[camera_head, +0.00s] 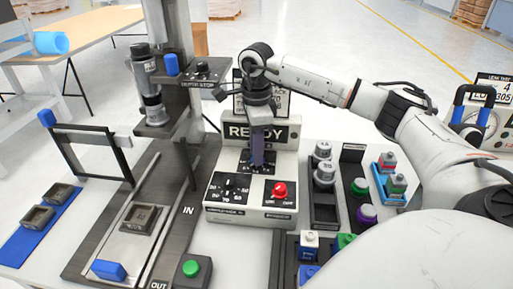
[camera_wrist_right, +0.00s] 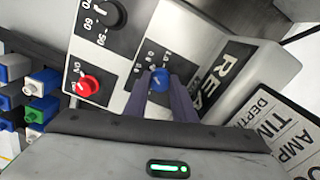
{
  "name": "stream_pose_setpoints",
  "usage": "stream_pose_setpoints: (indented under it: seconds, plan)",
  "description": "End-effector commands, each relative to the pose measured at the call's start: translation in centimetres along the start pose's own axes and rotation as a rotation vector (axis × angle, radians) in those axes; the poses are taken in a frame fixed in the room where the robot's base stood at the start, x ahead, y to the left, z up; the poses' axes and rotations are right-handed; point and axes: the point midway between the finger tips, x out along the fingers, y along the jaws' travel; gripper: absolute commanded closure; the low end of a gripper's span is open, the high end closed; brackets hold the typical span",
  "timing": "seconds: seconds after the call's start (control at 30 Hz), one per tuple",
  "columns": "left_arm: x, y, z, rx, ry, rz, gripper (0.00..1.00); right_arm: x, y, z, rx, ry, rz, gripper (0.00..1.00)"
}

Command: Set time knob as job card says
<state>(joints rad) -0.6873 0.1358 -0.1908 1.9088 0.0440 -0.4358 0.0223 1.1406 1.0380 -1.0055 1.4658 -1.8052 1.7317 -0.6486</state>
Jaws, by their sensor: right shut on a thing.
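The white control box (camera_head: 213,205) has a READY display (camera_head: 285,131) and three dial panels. My right gripper (camera_head: 258,165) points down onto the upper dial, with its fingers shut on a blue knob (camera_wrist_right: 160,78), one on each side. A red knob (camera_wrist_right: 85,86) and a black knob (camera_wrist_right: 112,14) show beside it in the right wrist view. The dial labels are too small to tell which is time. The job card (camera_wrist_right: 275,130) behind the box shows the words DEPTH, TIM and AMP; its values are not readable. My left gripper is not in view.
A press-like machine (camera_head: 165,80) stands left of the box, with a green button (camera_head: 191,268) in front. Racks of coloured parts (camera_head: 388,180) stand right of the box, below my right arm. A blue mat with metal blocks (camera_head: 40,228) lies far left.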

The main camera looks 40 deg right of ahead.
Motion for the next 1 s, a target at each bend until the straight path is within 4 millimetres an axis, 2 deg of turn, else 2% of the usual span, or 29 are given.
stream_pose_setpoints:
  seconds: [0.4, 0.9, 0.93, 1.0]
  plan:
    - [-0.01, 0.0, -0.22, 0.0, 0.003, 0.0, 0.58, -0.12, -0.14, -0.09, 0.16, 0.001, -0.003, 0.99]
    - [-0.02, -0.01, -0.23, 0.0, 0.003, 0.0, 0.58, -0.13, -0.16, -0.11, 0.174, 0.001, -0.003, 0.99]
    - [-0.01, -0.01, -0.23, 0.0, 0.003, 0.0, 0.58, -0.13, -0.16, -0.11, 0.174, 0.001, -0.004, 0.71]
    - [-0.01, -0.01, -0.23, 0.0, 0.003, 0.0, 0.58, -0.12, -0.16, -0.1, 0.173, 0.001, -0.003, 0.6]
